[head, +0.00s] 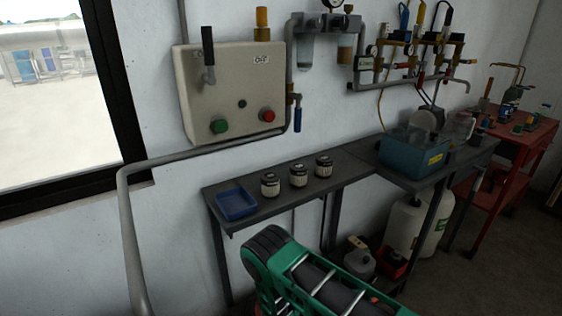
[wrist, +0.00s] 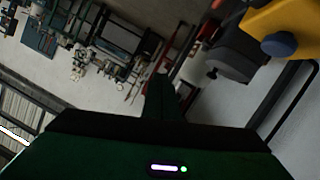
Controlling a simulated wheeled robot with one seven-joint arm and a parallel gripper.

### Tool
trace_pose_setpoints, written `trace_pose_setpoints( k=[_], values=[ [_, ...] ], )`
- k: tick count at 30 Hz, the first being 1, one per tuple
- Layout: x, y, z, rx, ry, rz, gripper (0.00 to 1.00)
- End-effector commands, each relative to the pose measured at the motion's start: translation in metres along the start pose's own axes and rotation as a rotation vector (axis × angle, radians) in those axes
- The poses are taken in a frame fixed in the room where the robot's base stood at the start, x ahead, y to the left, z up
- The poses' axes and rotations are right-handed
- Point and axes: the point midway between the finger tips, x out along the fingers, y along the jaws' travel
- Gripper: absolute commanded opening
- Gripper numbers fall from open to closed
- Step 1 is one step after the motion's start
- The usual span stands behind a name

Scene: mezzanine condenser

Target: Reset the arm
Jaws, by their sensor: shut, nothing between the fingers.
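My gripper (wrist: 160,85) shows in the wrist view as a narrow dark shape rising above its wide dark green body. Its fingers are together with nothing between them. In the head view my green arm is in the lower middle, in front of the bench; my gripper's fingertips cannot be made out there. The wrist view is tilted and faces other equipment, away from the bench items.
A dark bench (head: 263,218) along the wall carries a blue tray (head: 236,205), three small jars (head: 298,176) and a teal box (head: 411,157). A control box (head: 232,95) hangs above. A grey pipe (head: 128,215) runs down at left. A red cart (head: 482,193) stands right.

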Motion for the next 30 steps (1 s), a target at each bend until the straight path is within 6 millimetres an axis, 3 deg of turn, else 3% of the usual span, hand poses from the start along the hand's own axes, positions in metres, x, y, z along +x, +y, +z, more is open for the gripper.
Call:
trace_pose_setpoints(
  k=[8,14,23,30],
  values=[
    [0.007,0.016,-0.044,-0.016,-0.114,0.072,0.0],
    [0.016,0.043,-0.094,-0.04,-0.26,0.136,0.0],
    [0.027,0.102,-0.161,-0.076,-0.497,0.183,0.0],
    [0.029,0.16,-0.206,-0.099,-0.683,0.17,0.0]
  ],
)
